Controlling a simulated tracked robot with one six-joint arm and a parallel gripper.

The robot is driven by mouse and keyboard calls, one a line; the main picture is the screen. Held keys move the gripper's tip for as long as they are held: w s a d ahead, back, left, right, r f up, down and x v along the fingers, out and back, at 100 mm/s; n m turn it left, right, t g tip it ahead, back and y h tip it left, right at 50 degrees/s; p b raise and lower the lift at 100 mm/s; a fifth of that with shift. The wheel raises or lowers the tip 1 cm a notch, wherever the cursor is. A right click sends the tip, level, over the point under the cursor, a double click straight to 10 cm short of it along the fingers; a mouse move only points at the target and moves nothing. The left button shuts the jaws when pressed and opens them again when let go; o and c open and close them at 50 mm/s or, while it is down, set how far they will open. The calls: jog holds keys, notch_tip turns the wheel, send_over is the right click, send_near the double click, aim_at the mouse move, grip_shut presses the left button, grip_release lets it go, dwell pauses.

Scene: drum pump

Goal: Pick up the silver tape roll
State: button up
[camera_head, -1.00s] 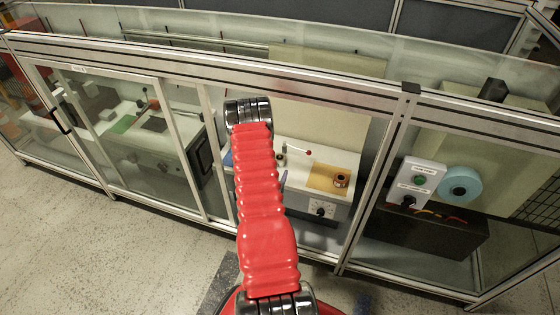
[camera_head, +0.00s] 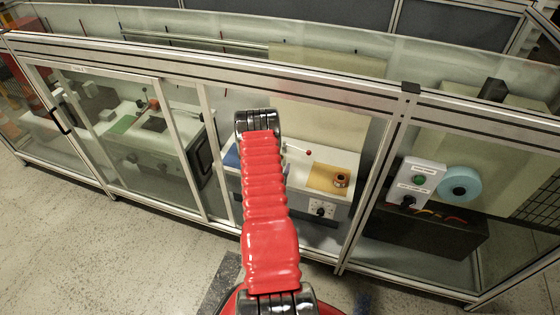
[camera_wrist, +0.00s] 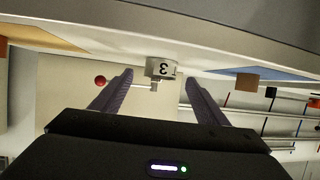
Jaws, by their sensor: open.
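My gripper (camera_wrist: 160,76) shows in the wrist view as two dark fingers, spread open with nothing held. A pale grey cylindrical piece (camera_wrist: 160,67) marked with a 3 appears between the fingertips, apparently beyond them; I cannot tell whether it is the silver tape roll. No roll is clearly silver in either view. My red arm hides part of the bench, and my gripper is out of sight there.
A framed glass enclosure (camera_head: 300,83) surrounds the benches. A lever's red knob (camera_head: 309,153) stands near the roll; it also shows in the wrist view (camera_wrist: 100,80). A teal disc (camera_head: 460,184) is farther right.

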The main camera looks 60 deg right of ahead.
jog(key=shift+x, duration=2.55)
jog(key=shift+r, duration=0.1)
jog(key=shift+c, duration=0.4)
jog(key=shift+w, duration=0.1)
jog(key=c, duration=1.1)
jog(key=shift+r, duration=0.1)
jog(key=shift+c, duration=0.2)
jog(key=shift+r, duration=5)
